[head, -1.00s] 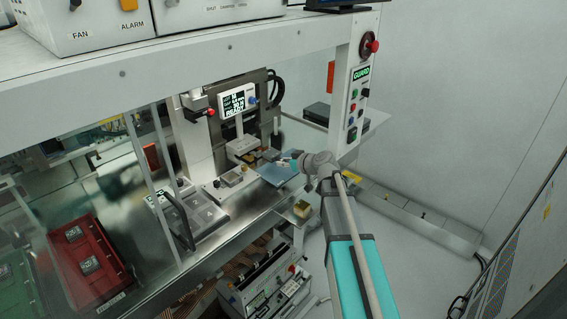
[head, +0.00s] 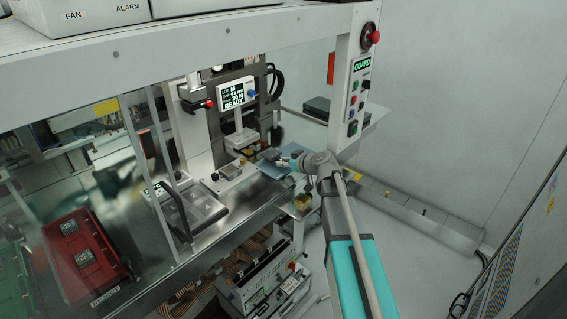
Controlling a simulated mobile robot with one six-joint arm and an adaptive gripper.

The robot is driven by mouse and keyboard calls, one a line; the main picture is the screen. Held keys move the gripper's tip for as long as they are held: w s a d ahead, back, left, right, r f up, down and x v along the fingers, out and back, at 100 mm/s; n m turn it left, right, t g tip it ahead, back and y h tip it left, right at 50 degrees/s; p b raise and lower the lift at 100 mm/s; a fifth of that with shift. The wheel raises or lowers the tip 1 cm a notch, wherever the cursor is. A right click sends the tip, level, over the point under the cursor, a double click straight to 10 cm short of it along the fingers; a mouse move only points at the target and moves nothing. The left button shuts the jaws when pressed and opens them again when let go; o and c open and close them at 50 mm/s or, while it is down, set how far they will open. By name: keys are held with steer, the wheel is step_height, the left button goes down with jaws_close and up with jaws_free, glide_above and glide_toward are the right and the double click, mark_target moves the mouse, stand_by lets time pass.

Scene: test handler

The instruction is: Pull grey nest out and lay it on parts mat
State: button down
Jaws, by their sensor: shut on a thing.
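My gripper (head: 282,161) reaches in from the right in front of the test head. It is shut on a small grey piece (head: 269,154), which looks like the grey nest. My fingers and the small scale hide its exact outline. The blue parts mat (head: 290,171) lies on the steel ledge under and beside my gripper, partly covered by it. The held piece is by the mat's back left edge; I cannot tell whether it touches the mat or is above it.
The press head (head: 241,139) is close left of my gripper, under a display (head: 232,93) reading READY. A small fixture (head: 230,170) stands left of the mat. A grey tray (head: 196,208) and a red bin (head: 85,262) are farther left. A guard-switch post (head: 359,75) rises at the right.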

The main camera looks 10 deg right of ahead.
steer(key=shift+c, duration=2.4)
jaws_free()
